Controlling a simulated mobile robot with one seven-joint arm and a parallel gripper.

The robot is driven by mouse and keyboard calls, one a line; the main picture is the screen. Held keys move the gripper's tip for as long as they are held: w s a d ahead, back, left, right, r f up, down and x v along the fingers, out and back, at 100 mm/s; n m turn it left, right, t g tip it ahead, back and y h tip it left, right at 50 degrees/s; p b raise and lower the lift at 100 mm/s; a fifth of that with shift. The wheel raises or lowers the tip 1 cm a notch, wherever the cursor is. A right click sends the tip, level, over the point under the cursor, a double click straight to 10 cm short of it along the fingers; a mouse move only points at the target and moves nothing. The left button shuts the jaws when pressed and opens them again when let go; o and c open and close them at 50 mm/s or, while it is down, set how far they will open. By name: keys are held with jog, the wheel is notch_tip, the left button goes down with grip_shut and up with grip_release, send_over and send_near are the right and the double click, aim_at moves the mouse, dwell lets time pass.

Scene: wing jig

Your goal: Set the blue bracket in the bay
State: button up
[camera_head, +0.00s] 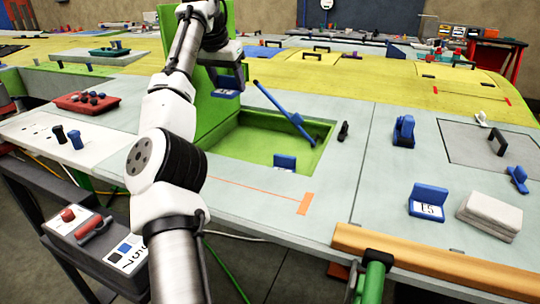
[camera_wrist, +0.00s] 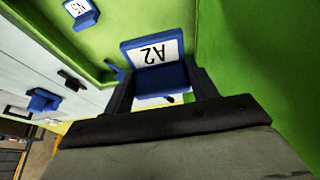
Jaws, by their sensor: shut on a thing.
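My gripper (camera_head: 229,80) is shut on a blue bracket (camera_head: 226,93) with a white label. In the wrist view the bracket (camera_wrist: 160,76) sits between the two dark fingers (camera_wrist: 163,88), its label reading A2 upside down. I hold it above the left end of the bay (camera_head: 246,146), a green-lined recess in the pale panel, beside a tall green wall. Another blue labelled bracket (camera_head: 285,162) stands at the bay's near edge; one with a white label also shows in the wrist view (camera_wrist: 80,12). My arm hides part of the bay's left side.
A blue rod (camera_head: 282,112) leans across the bay's back right. A blue clamp (camera_head: 403,131), another labelled blue bracket (camera_head: 428,201) and a grey stack (camera_head: 489,216) are on the right panel. A red tray (camera_head: 88,108) lies left. The panel between bay and front edge is mostly clear.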

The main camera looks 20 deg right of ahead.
jog(key=shift+w+d+f, duration=0.15)
jog(key=shift+w+d, duration=0.05)
jog(key=shift+w, duration=0.05)
jog(key=b, duration=0.2)
send_over(238, 155)
jog(key=s+a, duration=0.1)
notch_tip(238, 155, down, 14)
jog(key=shift+a+f, duration=0.1)
jog(key=shift+a, duration=0.05)
jog(key=shift+f+p, duration=0.4)
jog(key=shift+f, duration=2.3)
jog(key=o, duration=1)
jog(key=shift+f, duration=0.15)
jog(key=b+v, duration=0.1)
jog(key=v, duration=1.1)
jog(key=shift+b, duration=0.3)
